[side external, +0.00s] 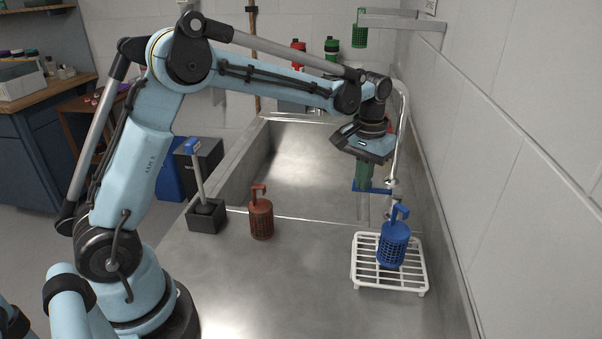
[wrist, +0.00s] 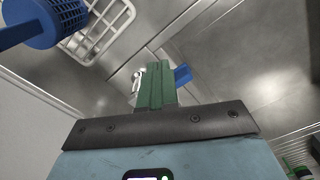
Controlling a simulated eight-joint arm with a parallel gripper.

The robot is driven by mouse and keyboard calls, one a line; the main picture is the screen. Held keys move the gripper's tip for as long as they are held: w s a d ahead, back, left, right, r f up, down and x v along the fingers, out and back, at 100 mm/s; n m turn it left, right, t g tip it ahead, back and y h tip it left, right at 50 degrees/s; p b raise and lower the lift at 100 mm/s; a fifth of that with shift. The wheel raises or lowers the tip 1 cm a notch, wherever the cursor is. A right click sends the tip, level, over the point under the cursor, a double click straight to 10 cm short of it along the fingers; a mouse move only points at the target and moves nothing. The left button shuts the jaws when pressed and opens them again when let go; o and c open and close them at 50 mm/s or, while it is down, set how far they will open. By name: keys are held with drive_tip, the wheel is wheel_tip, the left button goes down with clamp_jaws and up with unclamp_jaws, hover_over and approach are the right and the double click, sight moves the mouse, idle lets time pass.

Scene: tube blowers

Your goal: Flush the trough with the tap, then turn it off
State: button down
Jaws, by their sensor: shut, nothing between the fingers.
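The steel trough (side external: 300,165) lies across the middle of the side external view, its basin partly hidden by my arm. The chrome tap (side external: 391,165) stands at the trough's right side by the wall; a bit of chrome also shows in the wrist view (wrist: 138,78). A blue tap lever (side external: 375,189) sits low beside it, and its blue end shows in the wrist view (wrist: 183,75). My gripper (side external: 362,182) points down at the lever with its green fingers shut and empty. The fingers (wrist: 156,72) appear close beside the lever; I cannot tell whether they touch. I see no clear water stream.
A blue hooked basket (side external: 393,248) stands on a white rack (side external: 402,281) at the front right. A red hooked basket (side external: 261,220) and a brush holder (side external: 206,217) stand left of it. A green basket (side external: 360,36) hangs from a wall bracket. The front counter is mostly clear.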

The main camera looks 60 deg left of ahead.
drive_tip(key=shift+f, duration=1.3)
drive_tip(key=shift+w+a, duration=0.5)
drive_tip(key=shift+w, duration=0.05)
drive_tip(key=shift+w+a, duration=1.1)
drive_tip(key=shift+a, duration=0.05)
drive_tip(key=shift+s+d+r, duration=0.15)
drive_tip(key=shift+d+r, duration=0.05)
drive_tip(key=shift+r, duration=0.95)
drive_tip(key=shift+s+d+r, duration=0.1)
drive_tip(key=shift+d+r, duration=0.05)
drive_tip(key=shift+r, duration=0.95)
